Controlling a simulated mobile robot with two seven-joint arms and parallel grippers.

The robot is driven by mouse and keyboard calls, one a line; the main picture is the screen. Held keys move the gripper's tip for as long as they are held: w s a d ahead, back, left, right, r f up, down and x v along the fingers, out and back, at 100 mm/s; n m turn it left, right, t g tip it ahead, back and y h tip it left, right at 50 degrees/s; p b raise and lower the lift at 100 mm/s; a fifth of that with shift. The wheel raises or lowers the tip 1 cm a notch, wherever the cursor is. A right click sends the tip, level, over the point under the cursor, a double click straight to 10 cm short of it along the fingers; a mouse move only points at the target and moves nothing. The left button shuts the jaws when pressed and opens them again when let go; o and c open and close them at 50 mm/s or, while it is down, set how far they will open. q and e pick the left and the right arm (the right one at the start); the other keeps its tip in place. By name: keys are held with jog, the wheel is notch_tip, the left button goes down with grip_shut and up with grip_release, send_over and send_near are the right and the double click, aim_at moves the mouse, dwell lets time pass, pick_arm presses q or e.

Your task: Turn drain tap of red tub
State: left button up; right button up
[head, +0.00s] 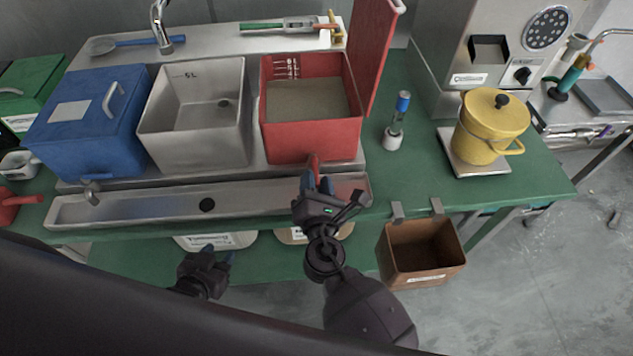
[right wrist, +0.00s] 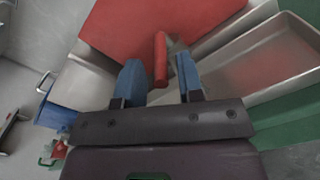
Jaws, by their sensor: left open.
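The red tub (head: 312,140) stands open on a metal stand and holds a grey-brown content with a flat surface. Its red drain tap handle (head: 314,161) sticks out from the front. My right gripper (head: 319,184) is just in front of the tap. In the right wrist view the red handle (right wrist: 160,60) shows between the two blue fingertips of the right gripper (right wrist: 159,80), with gaps on both sides; the gripper is open. The tap's body is mostly hidden. My left gripper (head: 219,253) is open and empty, low and to the left, away from the tub.
A metal trough (head: 150,205) runs below the tubs. A grey tub (head: 195,130) and a blue box (head: 90,130) stand left of the red tub. The red lid (head: 372,50) stands upright at the right. A brown bin (head: 420,250) hangs from the table's front edge.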

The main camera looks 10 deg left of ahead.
jog(key=shift+o, duration=0.3)
jog(key=v, duration=1.1)
jog(key=shift+b, duration=0.35)
jog(key=shift+w, duration=0.1)
jog(key=d+f+m+g+h, duration=0.3)
jog(key=d+m+g+h, duration=0.45)
jog(key=d+m, duration=1.3)
jog(key=s+d+r+m+g+y, duration=0.15)
jog(key=s+d+m+g, duration=0.45)
jog(key=s+d+m, duration=0.65)
jog(key=w+f+n+t, duration=0.1)
jog(key=w+f+t, duration=0.6)
jog(key=f, duration=0.3)
jog(key=shift+d+f+t+y, duration=0.3)
jog(key=shift+t, duration=0.05)
